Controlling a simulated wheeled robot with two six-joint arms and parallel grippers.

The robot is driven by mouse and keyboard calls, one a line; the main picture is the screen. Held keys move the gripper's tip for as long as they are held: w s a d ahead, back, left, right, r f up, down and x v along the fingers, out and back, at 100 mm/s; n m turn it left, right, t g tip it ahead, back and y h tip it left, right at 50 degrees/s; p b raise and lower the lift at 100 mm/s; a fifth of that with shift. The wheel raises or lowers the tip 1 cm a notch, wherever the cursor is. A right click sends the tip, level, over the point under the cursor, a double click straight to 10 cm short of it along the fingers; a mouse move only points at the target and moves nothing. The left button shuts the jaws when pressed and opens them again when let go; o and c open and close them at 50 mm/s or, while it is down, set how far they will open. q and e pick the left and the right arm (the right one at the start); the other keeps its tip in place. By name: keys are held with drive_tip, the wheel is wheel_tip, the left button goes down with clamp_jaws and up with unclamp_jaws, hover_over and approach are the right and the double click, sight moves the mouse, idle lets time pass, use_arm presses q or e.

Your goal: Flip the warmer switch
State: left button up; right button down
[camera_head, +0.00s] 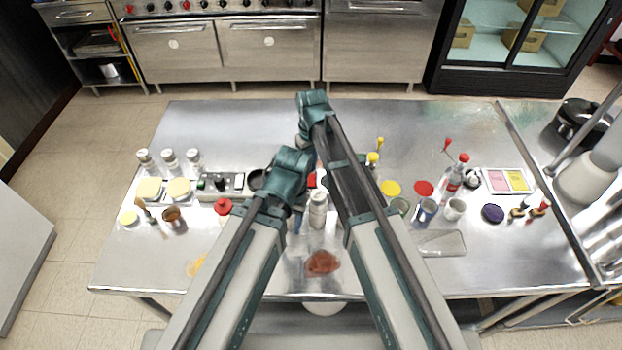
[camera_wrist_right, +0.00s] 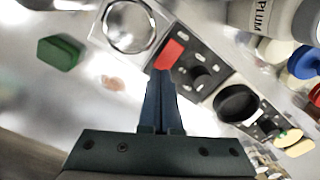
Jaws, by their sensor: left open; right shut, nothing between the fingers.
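In the right wrist view, a red switch (camera_wrist_right: 171,53) sits on a black panel (camera_wrist_right: 198,72) with a dark knob and small pale markings. A square metal plate with a round silver ring (camera_wrist_right: 130,27) adjoins it. My right gripper (camera_wrist_right: 163,76) is shut and empty, its tips at the lower edge of the red switch. I cannot tell whether they touch it. In the head view the arms hide most of this unit; a bit of red (camera_head: 311,180) shows between them. My left gripper (camera_head: 298,214) is open and empty, low in the middle of the table, partly hidden by its arm.
A black pan (camera_wrist_right: 237,103) lies beside the panel. A white bottle marked PLUM (camera_wrist_right: 265,15) stands near it, and a green block (camera_wrist_right: 60,53) lies left. Yellow and red discs, cups and bottles fill the table's right half. A red-brown patch (camera_head: 322,262) lies at the front.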

sight(312, 174)
use_arm(q)
drive_tip(key=shift+f+b, duration=0.85)
drive_tip(key=shift+f, duration=0.05)
use_arm(e)
drive_tip(key=shift+f, duration=0.9)
use_arm(q)
drive_tip(key=shift+r, duration=0.1)
use_arm(e)
wheel_tip(312, 174, up, 7)
drive_tip(key=p, duration=0.7)
drive_tip(key=shift+r, duration=0.1)
use_arm(q)
wheel_tip(312, 174, up, 7)
